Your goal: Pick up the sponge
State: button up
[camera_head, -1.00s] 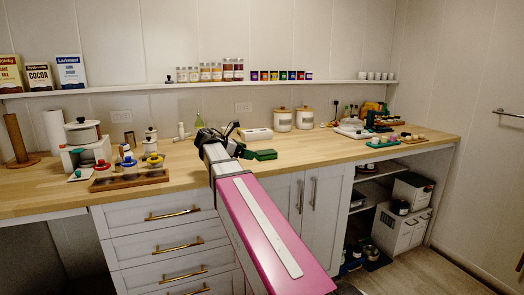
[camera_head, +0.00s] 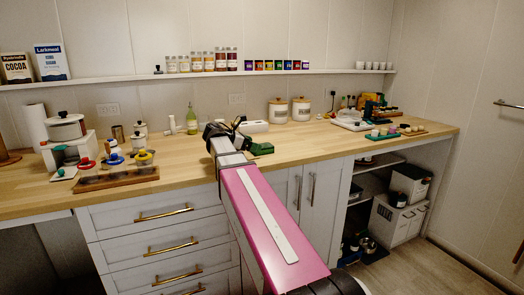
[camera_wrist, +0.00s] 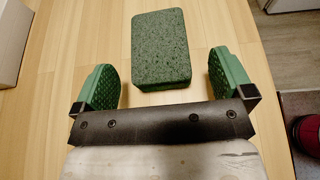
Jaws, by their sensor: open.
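The sponge (camera_wrist: 160,48) is a dark green, speckled block lying flat on the wooden counter. In the wrist view it is just ahead of my gripper (camera_wrist: 164,88), its near end around the gap between the two green-padded fingers. The fingers are apart with nothing gripped, and I see no contact with the sponge. In the head view the sponge (camera_head: 262,149) shows as a small green block just right of my gripper (camera_head: 243,140), which is partly hidden by my arm.
A white appliance (camera_head: 253,127) stands behind the sponge, and two lidded canisters (camera_head: 301,109) stand to its right. A green bottle (camera_head: 191,119) is at the left. The counter (camera_head: 330,138) is clear to the right of the sponge. Its front edge is close by.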

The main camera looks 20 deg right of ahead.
jog(key=x, duration=0.4)
jog(key=shift+w+d, duration=0.15)
jog(key=shift+d, duration=0.1)
jog(key=c, duration=1)
